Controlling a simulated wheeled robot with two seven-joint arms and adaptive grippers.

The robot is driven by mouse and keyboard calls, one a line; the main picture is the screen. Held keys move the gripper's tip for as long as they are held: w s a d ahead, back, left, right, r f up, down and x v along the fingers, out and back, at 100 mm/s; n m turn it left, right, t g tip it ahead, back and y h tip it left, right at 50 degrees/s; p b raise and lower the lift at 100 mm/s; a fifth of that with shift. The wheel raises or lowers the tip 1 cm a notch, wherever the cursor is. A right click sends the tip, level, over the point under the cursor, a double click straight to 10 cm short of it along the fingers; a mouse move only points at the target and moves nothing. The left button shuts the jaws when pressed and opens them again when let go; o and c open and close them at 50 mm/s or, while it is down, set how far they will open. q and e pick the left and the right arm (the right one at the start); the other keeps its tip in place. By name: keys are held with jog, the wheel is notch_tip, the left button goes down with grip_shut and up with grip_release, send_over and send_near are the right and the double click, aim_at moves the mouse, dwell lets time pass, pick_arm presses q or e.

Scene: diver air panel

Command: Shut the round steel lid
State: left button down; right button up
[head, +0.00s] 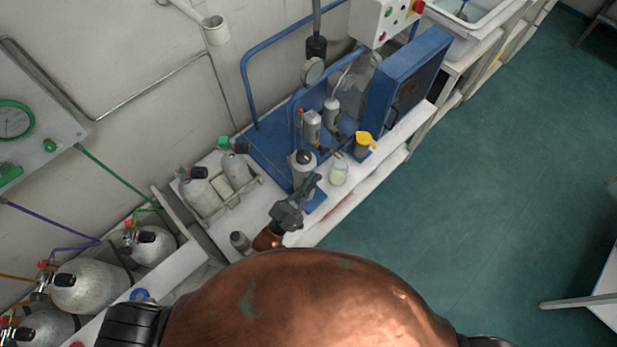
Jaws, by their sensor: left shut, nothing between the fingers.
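I cannot single out the round steel lid for certain. A small round grey disc (312,71) sits tilted by the blue rail, below a dark cylinder; it may be a gauge or the lid. Behind the blue box lies a large rounded grey body (358,83), partly hidden. My left gripper (314,184) is shut and empty, over the front edge of the white bench. Its fingers point up and right, in front of a pale canister with a dark top (303,163); I cannot tell whether they touch. My right gripper is out of view.
The blue frame (249,80) and blue box (408,78) stand on the bench.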

pick_arm(q)
jog(key=shift+f, duration=0.1)
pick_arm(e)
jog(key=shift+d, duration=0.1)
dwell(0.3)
pick_arm(q)
notch_tip(320, 180, up, 4)
jog(key=p, duration=0.4)
jog(key=a+b+v, duration=0.1)
jog(key=v, duration=0.9)
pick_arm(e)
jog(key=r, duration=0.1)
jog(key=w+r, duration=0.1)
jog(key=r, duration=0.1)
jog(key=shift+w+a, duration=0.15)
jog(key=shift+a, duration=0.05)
pick_arm(q)
jog(key=shift+a, duration=0.1)
